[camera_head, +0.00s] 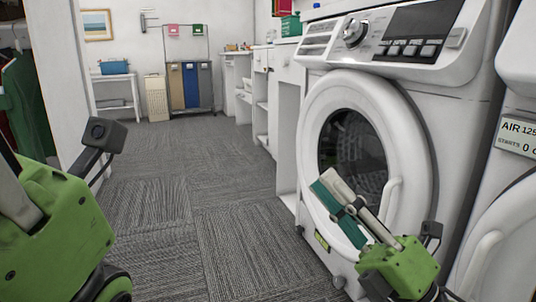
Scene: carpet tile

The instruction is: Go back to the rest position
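My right gripper (350,212) is in front of the washing machine (410,110), overlapping the lower left of its round door (310,130) in the picture. A pale piece and a teal piece show at its fingers; I cannot tell whether they are finger parts or something held, nor whether it touches the door. My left gripper (8,188) is at the left edge, mostly out of frame, with its green wrist body and dark camera block showing. Its fingertips are hidden. The washer door looks closed.
A second white machine (515,80) stands at the right edge. White cabinets (288,100) line the right wall. A laundry sorter (190,85) and a small table (118,80) with a blue bin stand at the back. Green clothing (28,105) hangs at left. The carpet between is clear.

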